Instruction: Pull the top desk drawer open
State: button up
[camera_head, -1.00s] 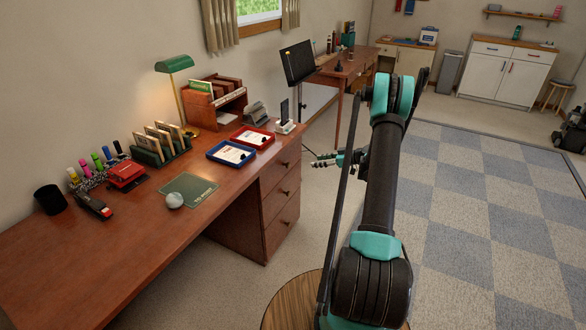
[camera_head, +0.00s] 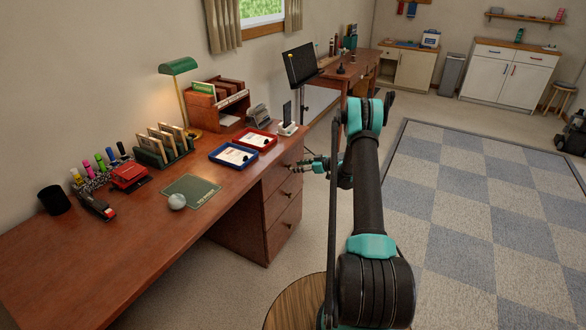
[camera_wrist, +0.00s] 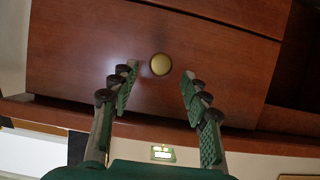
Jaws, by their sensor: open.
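The desk (camera_head: 120,220) is reddish-brown wood with a stack of drawers at its right end. The top drawer (camera_head: 274,176) is flush and shut in the head view. Its brown front fills much of the wrist view (camera_wrist: 90,60), with a round brass knob (camera_wrist: 160,64). My gripper (camera_wrist: 158,76) is open, its two fingers on either side of the knob with a gap on both sides. In the head view my gripper (camera_head: 304,163) is close in front of the top drawer, and the fingertips hide the knob there.
A lower drawer (camera_head: 281,198) with its own knob is below. A red tray (camera_head: 253,140) and a blue tray (camera_head: 232,157) lie on the desk above the drawers. The floor to the right is open carpet (camera_head: 470,220).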

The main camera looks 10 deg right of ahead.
jog(key=shift+x, duration=1.7)
grip_shut()
